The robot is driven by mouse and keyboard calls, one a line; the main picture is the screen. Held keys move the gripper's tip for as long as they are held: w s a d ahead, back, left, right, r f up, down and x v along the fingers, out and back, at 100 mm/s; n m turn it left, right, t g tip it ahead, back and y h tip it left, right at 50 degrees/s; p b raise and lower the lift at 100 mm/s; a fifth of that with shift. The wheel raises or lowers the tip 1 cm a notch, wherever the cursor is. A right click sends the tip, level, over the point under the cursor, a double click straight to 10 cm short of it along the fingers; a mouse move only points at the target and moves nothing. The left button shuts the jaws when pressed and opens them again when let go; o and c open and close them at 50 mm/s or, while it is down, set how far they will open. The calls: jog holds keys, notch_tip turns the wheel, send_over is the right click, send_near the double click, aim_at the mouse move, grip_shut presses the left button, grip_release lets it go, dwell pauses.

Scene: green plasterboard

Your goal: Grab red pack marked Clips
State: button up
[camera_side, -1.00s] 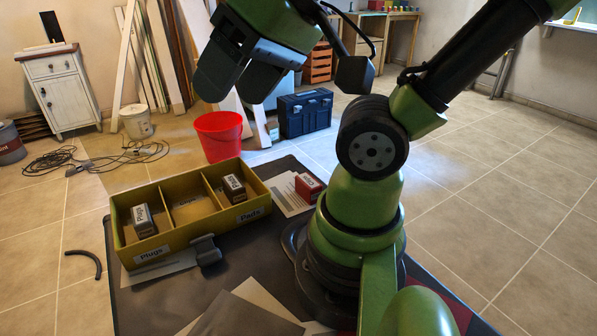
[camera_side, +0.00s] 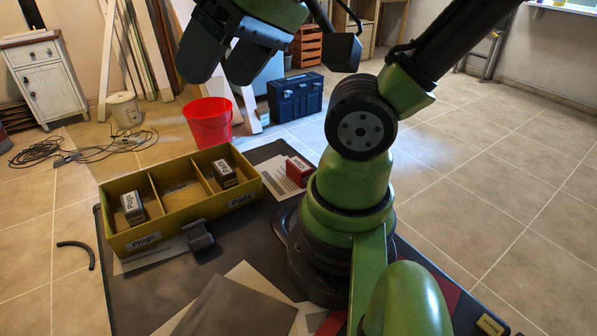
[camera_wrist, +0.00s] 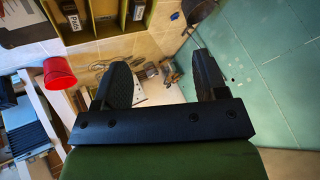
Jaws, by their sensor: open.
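The red pack (camera_side: 299,170) stands on the dark table to the right of the yellow divided box, near my arm's base. A white label shows on it, its lettering too small to read surely. I cannot make it out in the wrist view. My gripper (camera_side: 222,62) is raised high at the upper left of the side view, well above and apart from the pack. In the wrist view its two fingers (camera_wrist: 162,82) are spread wide with nothing between them.
The yellow box (camera_side: 190,222) has compartments labelled Plugs and Pads; a pack sits in each outer one (camera_side: 132,207) (camera_side: 224,175). The middle compartment looks empty. A black clip-like object (camera_side: 198,236) lies by its front. A red bucket (camera_side: 208,122) stands on the floor behind.

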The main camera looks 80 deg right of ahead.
jog(key=m+g+h, duration=0.2)
jog(key=m+g, duration=0.3)
jog(key=g, duration=0.2)
send_over(299, 164)
jog(key=f, duration=1.9)
jog(key=shift+w+f, duration=0.35)
jog(key=shift+w, duration=0.05)
jog(key=f, duration=0.4)
jog(key=shift+s+d+f, duration=0.15)
jog(key=shift+s+f, duration=0.15)
jog(key=shift+f, duration=0.1)
jog(key=shift+s+f, duration=0.1)
jog(key=shift+f, duration=2.8)
jog(key=c, duration=1)
